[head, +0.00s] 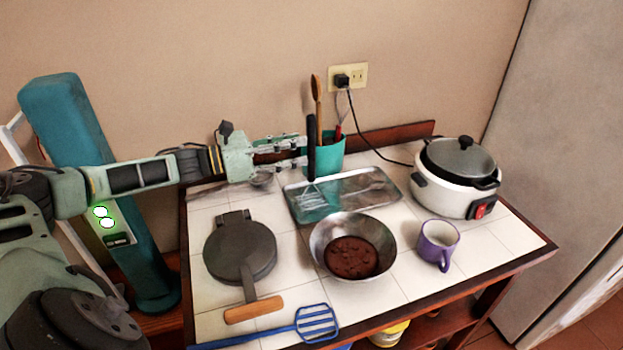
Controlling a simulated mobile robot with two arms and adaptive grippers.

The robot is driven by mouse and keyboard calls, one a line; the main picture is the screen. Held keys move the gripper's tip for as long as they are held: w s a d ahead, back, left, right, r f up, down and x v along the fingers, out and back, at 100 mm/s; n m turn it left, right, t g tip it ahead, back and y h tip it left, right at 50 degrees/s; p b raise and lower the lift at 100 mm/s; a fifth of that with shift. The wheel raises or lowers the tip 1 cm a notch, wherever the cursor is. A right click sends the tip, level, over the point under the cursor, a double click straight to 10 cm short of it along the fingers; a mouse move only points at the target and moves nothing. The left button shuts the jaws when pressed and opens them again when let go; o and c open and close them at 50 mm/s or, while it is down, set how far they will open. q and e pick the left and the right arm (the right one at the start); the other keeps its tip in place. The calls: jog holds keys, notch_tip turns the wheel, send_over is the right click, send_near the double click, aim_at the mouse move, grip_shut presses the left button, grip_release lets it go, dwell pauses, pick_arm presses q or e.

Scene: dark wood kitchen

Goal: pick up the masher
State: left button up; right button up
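The masher (311,130) has a long black handle and a thin metal head at its lower end. It stands upright at the tray's (352,210) back left part, in front of the teal utensil cup (332,158). My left gripper (305,150) reaches in from the left at handle height. Its two fingers are apart, with their tips right at the masher's handle. I cannot tell whether they touch it. The lower head blends with teal reflections on the tray. My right gripper is not in view.
A wooden spoon (317,95) and other utensils rise from the cup. A black pan-like iron (240,252), metal bowl (325,250), purple mug (437,246), blue spatula (317,323) and white cooker (440,194) crowd the tiled top. A cord (362,130) hangs behind.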

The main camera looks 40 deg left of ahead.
aim_at(311, 140)
pick_arm(q)
jog(key=p+x, duration=0.2)
jog(key=x, duration=0.1)
jog(key=p+x, duration=0.1)
jog(key=x, duration=0.1)
jog(key=shift+d+r, duration=0.15)
jog(key=shift+r, duration=0.25)
jog(key=shift+s, duration=0.1)
jog(key=shift+c, duration=0.5)
grip_shut()
